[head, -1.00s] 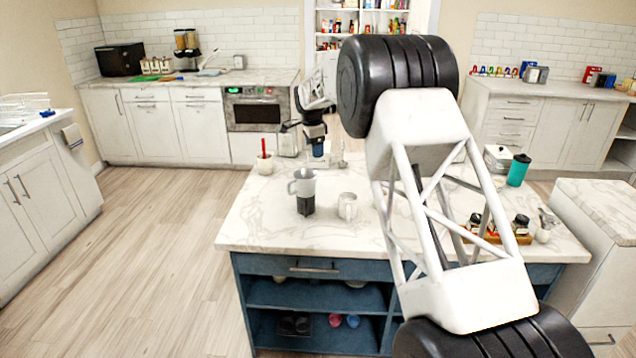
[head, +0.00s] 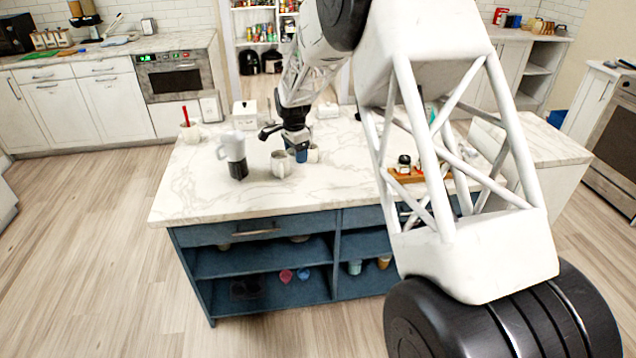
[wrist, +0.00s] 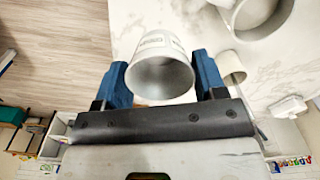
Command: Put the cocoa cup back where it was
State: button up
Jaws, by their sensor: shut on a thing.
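My gripper (wrist: 165,88) is shut on a white cup (wrist: 152,50), with one blue finger on each side of it. In the wrist view the cup's open mouth faces the camera, and a small label shows on its outside; I cannot read it. In the head view my gripper (head: 299,154) is low over the island counter (head: 195,195), behind and right of a pale mug (head: 282,164). A pale cup (head: 314,154) shows just right of the blue fingers; I cannot tell whether it is the held one. I cannot tell whether the held cup touches the counter.
A grey-white pitcher with a dark base (head: 234,155) stands left of the mug. A white container with a red utensil (head: 190,130) and a white canister (head: 245,114) stand behind. A wooden tray with jars (head: 405,172) is to the right. The counter's front left is clear.

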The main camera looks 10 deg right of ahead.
jog(key=s+d+f, duration=0.2)
jog(key=s+d, duration=0.2)
jog(key=s, duration=0.2)
jog(key=s+d+f, duration=0.3)
jog(key=s+d, duration=0.1)
jog(key=s, duration=0.2)
jog(key=shift+s+f, duration=0.35)
jog(key=w, duration=0.5)
jog(key=w+f, duration=0.1)
jog(key=w, duration=1)
jog(key=shift+a+f, duration=0.1)
jog(key=shift+f, duration=0.15)
jog(key=shift+f, duration=1.75)
jog(key=shift+f, duration=0.1)
jog(key=o, duration=1)
